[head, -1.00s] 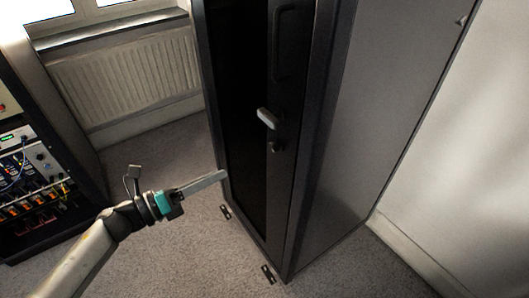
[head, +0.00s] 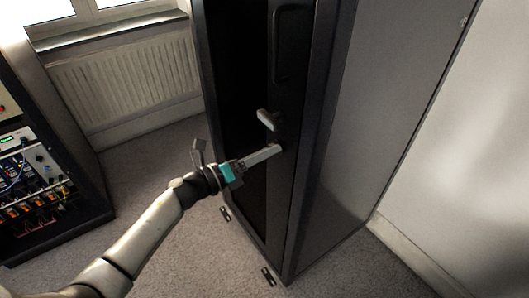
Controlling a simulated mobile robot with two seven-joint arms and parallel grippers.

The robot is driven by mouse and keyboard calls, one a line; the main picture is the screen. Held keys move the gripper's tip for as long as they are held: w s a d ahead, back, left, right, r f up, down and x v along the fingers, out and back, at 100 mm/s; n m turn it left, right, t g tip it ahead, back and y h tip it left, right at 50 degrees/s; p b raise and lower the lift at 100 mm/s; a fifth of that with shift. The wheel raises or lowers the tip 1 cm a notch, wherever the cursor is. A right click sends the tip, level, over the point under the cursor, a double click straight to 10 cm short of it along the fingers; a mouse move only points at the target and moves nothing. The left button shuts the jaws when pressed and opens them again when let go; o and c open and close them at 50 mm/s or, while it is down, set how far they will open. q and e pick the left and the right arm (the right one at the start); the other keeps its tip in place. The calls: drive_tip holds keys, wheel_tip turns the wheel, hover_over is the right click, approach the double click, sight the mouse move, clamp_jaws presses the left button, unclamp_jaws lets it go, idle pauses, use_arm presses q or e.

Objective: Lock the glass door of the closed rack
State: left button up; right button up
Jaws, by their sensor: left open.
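The closed rack (head: 335,130) stands in the middle, tall and dark, with a dark glass door (head: 240,75) in its front. A long vertical handle (head: 276,45) is on the door frame. Below it a light grey latch lever (head: 267,119) sticks out, pointing left. My left gripper (head: 279,149) is just below the lever, its fingertips at the small lock knob seen there earlier, which they now mostly cover. The gripper is open, though its fingers look close together from here; I cannot tell whether they touch the knob. My right gripper is not in view.
An equipment rack (head: 35,185) with cables and modules stands at the left. A radiator (head: 125,78) is under the window behind. A white wall (head: 470,150) is at the right. Grey carpet (head: 185,240) is clear in front of the rack.

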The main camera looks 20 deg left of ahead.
use_arm(q)
drive_tip(key=shift+c, duration=0.4)
clamp_jaws()
